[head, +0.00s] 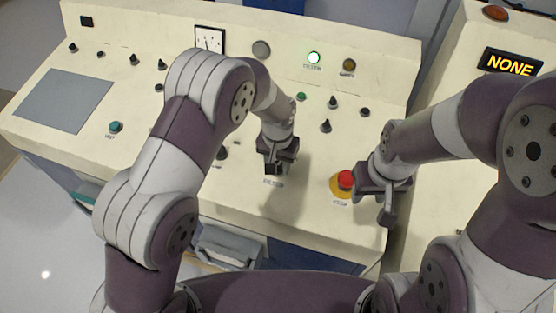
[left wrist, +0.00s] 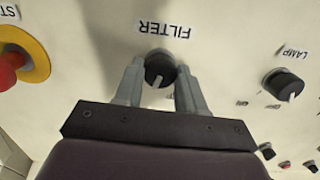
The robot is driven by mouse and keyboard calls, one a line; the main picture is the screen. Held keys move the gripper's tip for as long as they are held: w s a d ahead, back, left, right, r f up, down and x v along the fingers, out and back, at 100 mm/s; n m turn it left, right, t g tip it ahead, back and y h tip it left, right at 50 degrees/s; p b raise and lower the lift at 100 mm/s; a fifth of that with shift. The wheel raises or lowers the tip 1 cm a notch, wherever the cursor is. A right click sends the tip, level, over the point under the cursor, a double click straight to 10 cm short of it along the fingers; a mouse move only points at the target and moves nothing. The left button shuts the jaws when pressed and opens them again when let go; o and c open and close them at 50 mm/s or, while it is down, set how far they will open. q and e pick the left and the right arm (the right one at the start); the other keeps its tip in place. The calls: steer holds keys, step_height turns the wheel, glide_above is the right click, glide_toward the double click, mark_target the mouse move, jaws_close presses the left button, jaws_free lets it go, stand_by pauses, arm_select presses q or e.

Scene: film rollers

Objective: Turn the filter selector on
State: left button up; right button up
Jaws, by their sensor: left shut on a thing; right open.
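The filter selector (left wrist: 160,70) is a black round knob with a white pointer line, under an upside-down FILTER label (left wrist: 165,30) in the left wrist view. The pointer points roughly down in that view, toward my wrist. My left gripper (head: 274,172) is shut on the knob, with one grey finger on each side of it (left wrist: 160,82). In the head view the gripper hides the knob. My right gripper (head: 388,212) is open and empty, over the panel's right edge.
A red stop button (head: 345,179) on a yellow base lies between the grippers. The lamp knob (left wrist: 284,83) is beside the filter selector. Several other knobs dot the cream panel (head: 310,150). A display (head: 511,62) on the right console reads NONE.

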mark_target(278, 167)
arm_select(q)
steer(key=shift+m, duration=1.2)
steer(key=shift+s+m, duration=0.1)
steer(key=shift+m, duration=0.2)
steer(key=o, duration=1.1)
steer(key=shift+c, duration=0.2)
steer(key=shift+r, duration=0.1)
steer(key=shift+r, duration=0.35)
step_height(278, 167, up, 12)
steer(key=b, duration=0.1)
steer(key=shift+s+b, duration=0.3)
